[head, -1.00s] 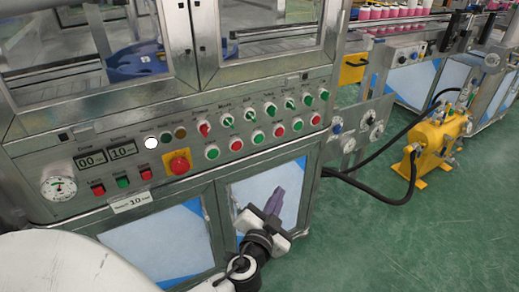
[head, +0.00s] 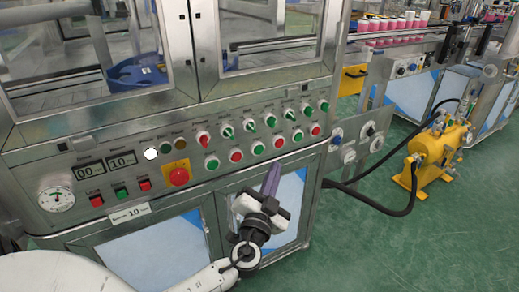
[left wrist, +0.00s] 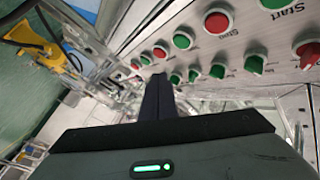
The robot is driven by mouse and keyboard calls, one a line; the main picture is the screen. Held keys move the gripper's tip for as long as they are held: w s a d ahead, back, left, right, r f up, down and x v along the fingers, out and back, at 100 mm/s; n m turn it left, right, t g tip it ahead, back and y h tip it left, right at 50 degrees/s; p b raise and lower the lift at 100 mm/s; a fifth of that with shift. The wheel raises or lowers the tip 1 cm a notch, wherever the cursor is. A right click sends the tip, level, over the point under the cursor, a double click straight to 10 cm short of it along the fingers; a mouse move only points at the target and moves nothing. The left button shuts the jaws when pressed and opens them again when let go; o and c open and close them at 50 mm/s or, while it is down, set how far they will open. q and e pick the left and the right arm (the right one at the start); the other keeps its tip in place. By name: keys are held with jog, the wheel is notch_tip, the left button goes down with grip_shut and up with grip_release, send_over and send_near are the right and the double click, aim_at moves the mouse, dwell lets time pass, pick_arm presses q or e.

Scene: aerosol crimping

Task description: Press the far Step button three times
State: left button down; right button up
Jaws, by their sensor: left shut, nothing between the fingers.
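The control panel (head: 110,165) has a lower row of alternating green and red round buttons. The far red button (head: 316,130), at the right end, looks like the far Step button; its label is too small to read here. The row also shows in the left wrist view, with a nearer red button (left wrist: 217,22) and the far end red button (left wrist: 135,66) beyond the fingers. My left gripper (head: 273,168) is shut and empty, with dark purple fingers pointing up, below the row and apart from the buttons. The fingers also show in the left wrist view (left wrist: 158,84). My right gripper is not in view.
Selector knobs (head: 250,117) stick out above the buttons. A red emergency knob on a yellow plate (head: 178,173) sits to the left. A yellow pump (head: 432,158) with black hoses stands on the green floor to the right.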

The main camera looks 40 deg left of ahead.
aim_at(259, 150)
pick_arm(q)
jog(key=a, duration=0.1)
jog(key=w+a, duration=0.1)
jog(key=a, duration=0.1)
jog(key=w+a+b, duration=0.1)
jog(key=a, duration=0.1)
dwell(0.4)
dwell(1.5)
jog(key=shift+w+a+b, duration=0.2)
jog(key=shift+a+b, duration=0.15)
jog(key=shift+b, duration=0.05)
